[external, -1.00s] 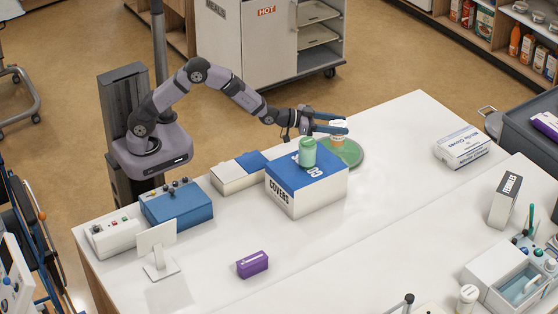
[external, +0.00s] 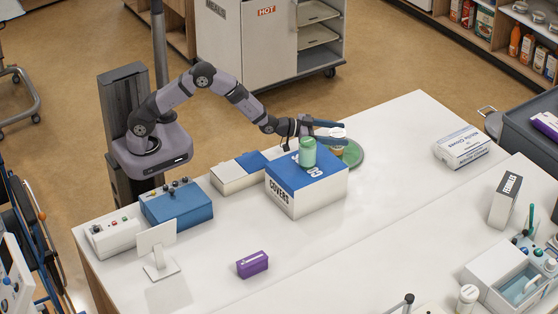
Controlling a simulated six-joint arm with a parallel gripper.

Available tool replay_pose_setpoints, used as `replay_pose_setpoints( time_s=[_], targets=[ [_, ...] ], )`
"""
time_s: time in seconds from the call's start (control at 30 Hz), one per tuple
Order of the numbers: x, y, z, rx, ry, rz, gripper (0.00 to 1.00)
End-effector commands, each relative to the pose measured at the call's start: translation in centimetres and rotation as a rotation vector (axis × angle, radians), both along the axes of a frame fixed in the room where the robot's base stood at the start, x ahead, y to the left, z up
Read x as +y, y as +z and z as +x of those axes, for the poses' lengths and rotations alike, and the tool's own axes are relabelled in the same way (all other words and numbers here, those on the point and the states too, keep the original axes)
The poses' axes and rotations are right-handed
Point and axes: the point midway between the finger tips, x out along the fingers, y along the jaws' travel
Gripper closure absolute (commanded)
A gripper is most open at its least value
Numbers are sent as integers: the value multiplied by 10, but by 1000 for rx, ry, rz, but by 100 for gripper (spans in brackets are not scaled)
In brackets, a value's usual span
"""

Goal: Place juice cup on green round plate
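The juice cup (external: 338,132), with a white lid and an orange body, stands upright over the left part of the green round plate (external: 355,160). Its base is low at the plate, but I cannot tell whether it touches. My gripper (external: 338,132) has its two blue fingers level, one on each side of the cup just below the lid. The view is too small to show whether they press on it. The blue-topped box and the green canister hide part of the plate's left side.
The blue-and-white covers box (external: 295,197) stands right in front of the plate, with a green canister (external: 308,152) on top, close to my fingers. A low white-and-blue box (external: 232,178) lies to the left. The table right of the plate (external: 400,135) is clear.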

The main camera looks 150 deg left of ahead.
Motion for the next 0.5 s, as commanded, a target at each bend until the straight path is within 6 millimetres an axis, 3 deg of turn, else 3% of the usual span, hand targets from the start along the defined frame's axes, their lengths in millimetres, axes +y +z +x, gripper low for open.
replay_pose_setpoints(
  time_s=[0.5],
  targets=[
    [-5,5,-3,0,0,1,32]
  ],
)
